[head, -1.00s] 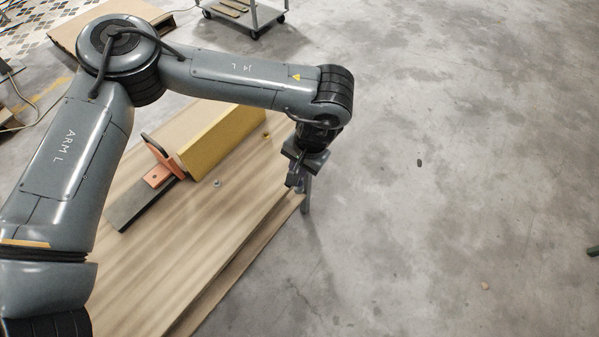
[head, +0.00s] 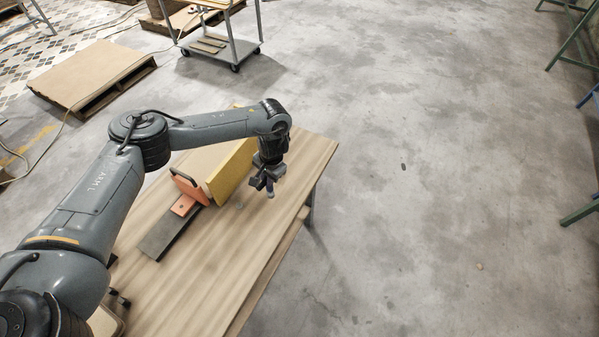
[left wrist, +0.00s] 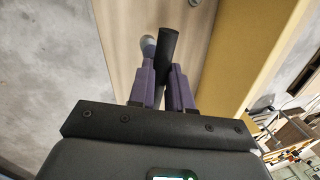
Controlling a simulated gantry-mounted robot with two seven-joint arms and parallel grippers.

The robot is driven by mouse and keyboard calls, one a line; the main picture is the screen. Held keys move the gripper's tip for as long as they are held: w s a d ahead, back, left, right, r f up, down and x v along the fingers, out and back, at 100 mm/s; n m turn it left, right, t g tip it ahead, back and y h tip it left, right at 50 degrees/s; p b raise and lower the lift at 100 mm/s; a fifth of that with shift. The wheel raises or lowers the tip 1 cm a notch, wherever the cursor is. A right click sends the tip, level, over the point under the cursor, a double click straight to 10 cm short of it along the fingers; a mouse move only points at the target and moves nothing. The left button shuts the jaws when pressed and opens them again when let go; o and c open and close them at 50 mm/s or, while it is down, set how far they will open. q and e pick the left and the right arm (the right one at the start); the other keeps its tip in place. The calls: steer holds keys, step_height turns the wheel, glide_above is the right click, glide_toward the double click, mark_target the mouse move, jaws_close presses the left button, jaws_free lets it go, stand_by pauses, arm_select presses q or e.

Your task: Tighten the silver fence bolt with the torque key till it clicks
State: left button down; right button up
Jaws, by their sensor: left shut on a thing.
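A small silver bolt (head: 240,205) stands on the wooden table beside the yellow fence (head: 232,172). What looks like the same bolt shows at the top edge of the left wrist view (left wrist: 195,2). My left gripper (head: 268,187) is above the table, just right of the bolt and apart from it. In the left wrist view its purple fingers (left wrist: 168,88) are shut on a black bar (left wrist: 168,45), which looks like the torque key. A grey rounded piece (left wrist: 148,45) shows beside the bar; I cannot tell whether it belongs to it. My right gripper is not in view.
An orange handled block (head: 184,205) and a dark strip (head: 170,233) lie left of the bolt. The wooden table (head: 205,290) is bare in front. A grey cart (head: 225,50) and a pallet (head: 90,75) stand behind. The floor right of the table is clear.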

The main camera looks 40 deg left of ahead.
arm_select(q)
steer(key=s+a+f+n+p, duration=0.1)
steer(key=s+a+f+p, duration=0.1)
steer(key=s+a, duration=0.6)
steer(key=shift+a+f+n, duration=0.35)
steer(key=shift+a+n, duration=0.05)
steer(key=shift+a, duration=0.65)
steer(key=shift+d+p+x, duration=0.25)
steer(key=shift+p+x, duration=0.3)
steer(key=shift+x, duration=0.6)
steer(key=shift+f, duration=0.1)
steer(key=shift+p, duration=0.85)
steer(key=shift+w+p, duration=0.1)
steer(key=shift+p, duration=0.35)
